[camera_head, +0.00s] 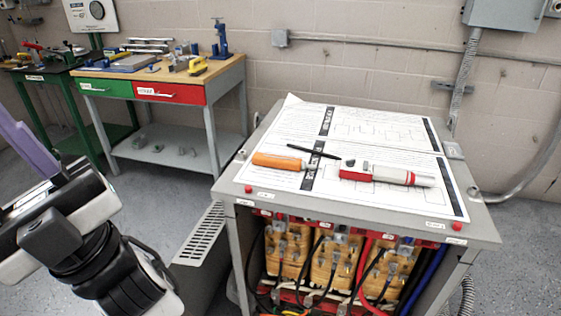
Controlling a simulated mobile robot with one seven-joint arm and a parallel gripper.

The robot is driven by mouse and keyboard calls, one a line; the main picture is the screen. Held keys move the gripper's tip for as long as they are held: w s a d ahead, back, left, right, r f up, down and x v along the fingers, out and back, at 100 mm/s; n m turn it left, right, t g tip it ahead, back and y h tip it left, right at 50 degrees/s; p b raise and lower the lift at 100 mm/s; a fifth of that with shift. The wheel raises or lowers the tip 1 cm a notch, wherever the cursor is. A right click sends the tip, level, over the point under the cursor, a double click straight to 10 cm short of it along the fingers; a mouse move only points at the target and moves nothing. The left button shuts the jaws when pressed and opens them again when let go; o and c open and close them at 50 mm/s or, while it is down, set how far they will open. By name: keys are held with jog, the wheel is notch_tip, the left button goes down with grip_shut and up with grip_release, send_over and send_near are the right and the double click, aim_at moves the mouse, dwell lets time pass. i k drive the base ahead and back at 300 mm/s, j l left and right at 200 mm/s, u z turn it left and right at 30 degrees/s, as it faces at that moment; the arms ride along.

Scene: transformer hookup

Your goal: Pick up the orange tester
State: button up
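The orange tester (281,161) lies flat on the printed sheet on top of the grey transformer cabinet (232,187), near its left side. It has an orange handle on the left and a thin, pale tip pointing right. My arm (85,235) shows at the lower left, well apart from the tester and the cabinet top. I cannot make out gripper fingers in this view. Nothing covers the tester.
A black pen-like stick (313,151) lies just behind the tester. A red and white tool (387,175) lies to its right. Red knobs stand at the cabinet corners. Wires and coils fill its open front. A workbench (200,80) stands back left.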

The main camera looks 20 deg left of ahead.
aim_at(296, 164)
jog(key=j+z, duration=0.2)
jog(key=j, duration=0.25)
jog(key=j+z, duration=0.2)
jog(key=j, duration=0.2)
jog(key=k+j+z, duration=0.15)
jog(key=j, duration=0.3)
jog(key=j+z, duration=0.2)
jog(key=j, duration=0.2)
jog(key=k+j+z, duration=0.2)
jog(key=j, duration=0.2)
jog(key=k+j+z, duration=0.2)
jog(key=j, duration=0.15)
jog(key=i, duration=0.5)
